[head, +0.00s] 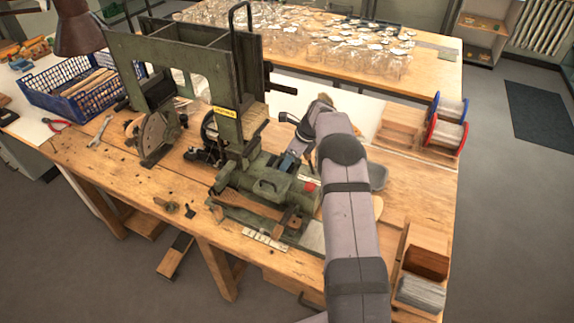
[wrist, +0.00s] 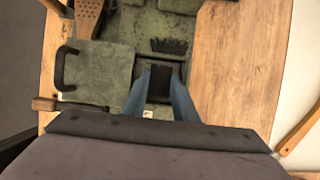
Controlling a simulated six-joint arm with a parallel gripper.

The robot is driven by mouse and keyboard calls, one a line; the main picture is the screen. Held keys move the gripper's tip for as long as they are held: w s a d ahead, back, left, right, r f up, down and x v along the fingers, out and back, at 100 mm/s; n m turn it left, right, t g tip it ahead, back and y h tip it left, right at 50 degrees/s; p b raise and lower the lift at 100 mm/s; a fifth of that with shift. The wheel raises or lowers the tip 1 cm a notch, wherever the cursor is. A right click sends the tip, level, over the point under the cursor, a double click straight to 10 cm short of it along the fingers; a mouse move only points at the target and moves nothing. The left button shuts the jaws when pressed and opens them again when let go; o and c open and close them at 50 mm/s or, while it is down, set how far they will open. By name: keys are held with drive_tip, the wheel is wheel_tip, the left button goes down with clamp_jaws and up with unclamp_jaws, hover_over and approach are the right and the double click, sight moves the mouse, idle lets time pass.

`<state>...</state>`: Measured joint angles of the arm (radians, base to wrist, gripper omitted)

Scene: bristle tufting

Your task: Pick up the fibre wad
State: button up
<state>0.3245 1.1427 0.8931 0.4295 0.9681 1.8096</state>
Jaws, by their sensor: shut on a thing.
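My gripper (wrist: 159,78) points down over the green machine with its two blue fingers on either side of a dark fibre wad (wrist: 160,88). The fingers are shut on the wad's sides. In the head view my gripper (head: 288,162) is at the right end of the green tufting machine (head: 268,187), beside its body, and the wad is too small to make out there. In the wrist view the wad lies over or in a slot of the green machine (wrist: 105,70); I cannot tell whether it still touches it.
A tray at the front right holds a brown block (head: 426,262) and a grey block (head: 421,293) of fibre. Red and blue spools (head: 447,125) stand at the right. A wooden paddle (head: 250,212) lies on the machine. A tall green frame (head: 180,50) rises behind.

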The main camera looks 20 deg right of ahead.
wheel_tip(320, 180, up, 10)
drive_tip(key=b, duration=0.2)
drive_tip(key=shift+f, duration=0.25)
